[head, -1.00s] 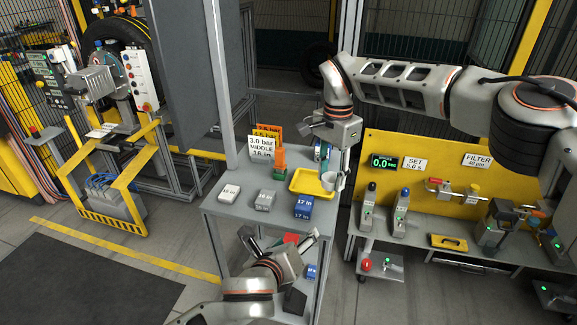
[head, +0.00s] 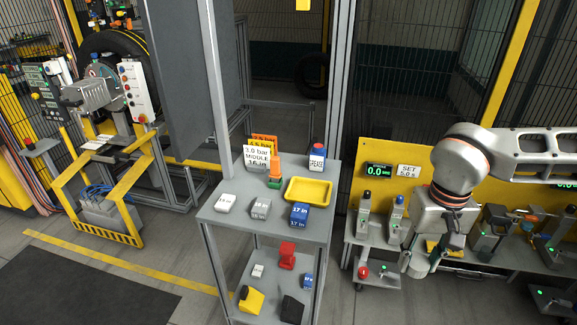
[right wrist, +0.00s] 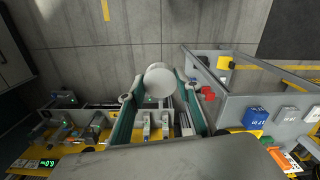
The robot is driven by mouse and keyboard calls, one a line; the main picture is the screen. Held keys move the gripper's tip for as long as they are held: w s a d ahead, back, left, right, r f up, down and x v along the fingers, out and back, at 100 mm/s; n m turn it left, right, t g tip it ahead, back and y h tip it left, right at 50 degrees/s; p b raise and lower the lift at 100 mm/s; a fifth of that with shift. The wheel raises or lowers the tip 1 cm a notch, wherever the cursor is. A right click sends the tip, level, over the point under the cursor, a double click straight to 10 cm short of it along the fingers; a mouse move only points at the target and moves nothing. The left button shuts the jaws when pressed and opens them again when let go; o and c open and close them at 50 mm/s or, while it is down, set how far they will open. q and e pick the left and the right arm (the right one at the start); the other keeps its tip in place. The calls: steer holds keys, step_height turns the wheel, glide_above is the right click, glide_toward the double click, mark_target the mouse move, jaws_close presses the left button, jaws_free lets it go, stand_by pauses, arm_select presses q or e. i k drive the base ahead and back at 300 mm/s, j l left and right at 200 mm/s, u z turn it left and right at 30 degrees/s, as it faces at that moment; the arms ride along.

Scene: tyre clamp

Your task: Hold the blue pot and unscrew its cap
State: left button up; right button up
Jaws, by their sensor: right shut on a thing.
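The blue pot (head: 317,161) stands upright at the back right corner of the grey cart's top, behind the yellow tray. It has a white band reading GREASE, and its red cap (head: 318,148) is on top. My right gripper (head: 418,260) is away to the right of the cart, in front of the yellow-backed bench. It is shut on a pale grey cup (right wrist: 160,81), held between the two fingers in the right wrist view. Nothing touches the pot. My left gripper is not in view.
The cart top (head: 240,222) bears the yellow tray (head: 308,190), which looks empty, a blue 17 in block (head: 299,215), grey blocks, an orange-green piece and sign cards. The lower shelf holds several small items. A bench (head: 375,235) with fixtures is on the right.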

mark_target(317, 156)
steer(key=k+u, duration=0.1)
steer(key=k, duration=0.5)
steer(key=u, duration=1.2)
steer(key=l+u, duration=0.1)
steer(key=u, duration=1.05)
steer(key=k+l, duration=0.1)
steer(key=l, duration=0.4)
steer(key=k+l, duration=0.1)
steer(key=l, duration=0.45)
steer(key=k+l, duration=0.1)
steer(key=l, duration=0.4)
steer(key=k+l, duration=0.1)
steer(key=l, duration=0.45)
steer(key=k+l, duration=0.1)
steer(key=l, duration=0.4)
steer(key=k+l, duration=0.1)
steer(key=l, duration=0.45)
steer(key=k+l, duration=0.1)
steer(key=l, duration=0.4)
